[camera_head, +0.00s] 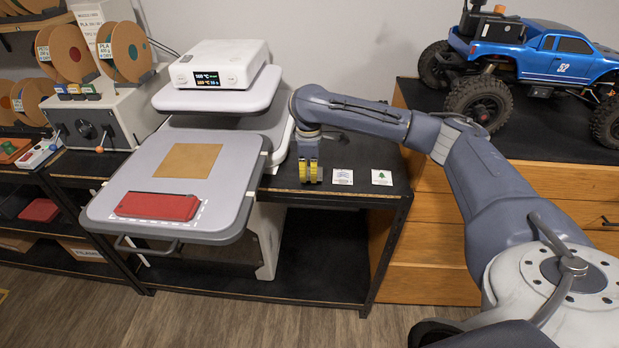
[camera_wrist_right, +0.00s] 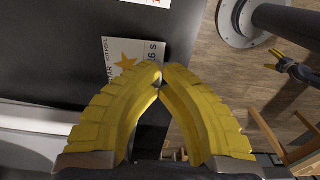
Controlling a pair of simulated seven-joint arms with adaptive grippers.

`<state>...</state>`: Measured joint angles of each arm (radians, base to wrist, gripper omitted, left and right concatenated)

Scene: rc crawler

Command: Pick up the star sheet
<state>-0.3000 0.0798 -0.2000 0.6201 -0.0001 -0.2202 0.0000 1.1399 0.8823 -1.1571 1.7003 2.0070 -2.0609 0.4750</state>
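The star sheet (camera_wrist_right: 123,57) is a white sheet with an orange star and print, on the dark table top. In the head view it is hidden behind my right gripper. My right gripper (camera_head: 311,181) has yellow ribbed fingers and points down at the table's front part. In the right wrist view its fingertips (camera_wrist_right: 162,71) come together at the sheet's edge and appear to pinch it. The exact contact is partly covered by the fingers.
Two other sheets, one blue-marked (camera_head: 342,177) and one with a green tree (camera_head: 381,177), lie to the right. A heat press (camera_head: 115,205) with a red block (camera_head: 157,206) stands left. A wooden cabinet (camera_head: 430,252) with a blue crawler (camera_head: 540,52) stands right.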

